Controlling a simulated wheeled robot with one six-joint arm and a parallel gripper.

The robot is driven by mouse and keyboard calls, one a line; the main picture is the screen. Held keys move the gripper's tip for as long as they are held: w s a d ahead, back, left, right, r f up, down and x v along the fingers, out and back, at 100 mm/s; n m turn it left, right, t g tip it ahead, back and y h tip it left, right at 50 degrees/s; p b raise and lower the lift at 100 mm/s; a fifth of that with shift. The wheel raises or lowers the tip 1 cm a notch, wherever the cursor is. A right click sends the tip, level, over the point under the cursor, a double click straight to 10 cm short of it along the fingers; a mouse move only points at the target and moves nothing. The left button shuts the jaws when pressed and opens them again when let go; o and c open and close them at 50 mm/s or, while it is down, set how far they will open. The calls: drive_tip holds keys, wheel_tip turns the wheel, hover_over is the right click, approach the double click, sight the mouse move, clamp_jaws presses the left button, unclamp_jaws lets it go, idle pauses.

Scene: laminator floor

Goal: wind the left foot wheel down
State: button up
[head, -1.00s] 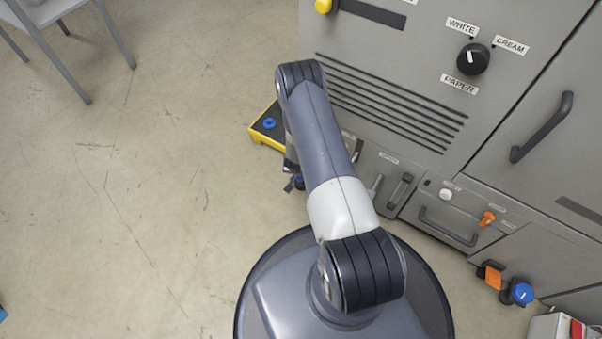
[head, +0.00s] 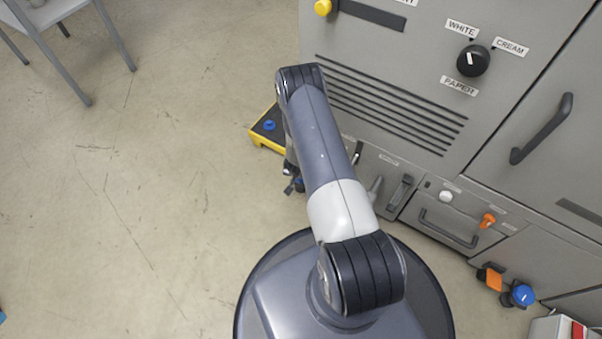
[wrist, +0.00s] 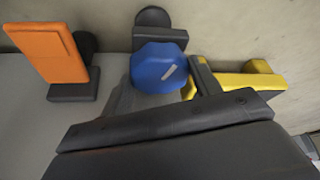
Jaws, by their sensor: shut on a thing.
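The left foot wheel (wrist: 158,66) is a blue, lobed knob with a white mark on its face, in the upper middle of the wrist view.
An orange tab (wrist: 60,54) is left of the wheel in the wrist view. A yellow-edged black platform (head: 268,130) stands close by the machine's left end. Another blue wheel (head: 523,294) is at lower right. A chair (head: 60,45) stands far left; the floor between is clear.

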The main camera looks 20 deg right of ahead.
drive_tip(key=shift+r+m+p, duration=0.1)
drive_tip(key=shift+m+p, duration=0.25)
drive_tip(key=shift+m, duration=0.15)
drive_tip(key=shift+w+m+g+h+p, duration=0.1)
drive_tip(key=shift+m+g+h+p, duration=0.3)
drive_tip(key=shift+m, duration=0.8)
drive_tip(key=m, duration=0.2)
drive_tip(key=m+g+h+b, duration=0.1)
drive_tip(key=m, duration=0.1)
drive_tip(key=shift+w+a+g, duration=0.1)
drive_tip(key=shift+g, duration=0.2)
drive_tip(key=m+g+b, duration=0.1)
drive_tip(key=m, duration=0.1)
drive_tip(key=m+g+b, duration=0.1)
drive_tip(key=m+b, duration=0.1)
drive_tip(key=m, duration=0.1)
drive_tip(key=shift+w+f+m, duration=0.15)
drive_tip(key=shift+f+m, duration=0.05)
drive_tip(key=shift+m, duration=0.1)
drive_tip(key=shift+r+m+g+b, duration=0.1)
drive_tip(key=shift+m+g+b, duration=0.75)
drive_tip(key=shift+m, duration=0.85)
drive_tip(key=o, duration=1)
drive_tip(key=shift+w, duration=0.1)
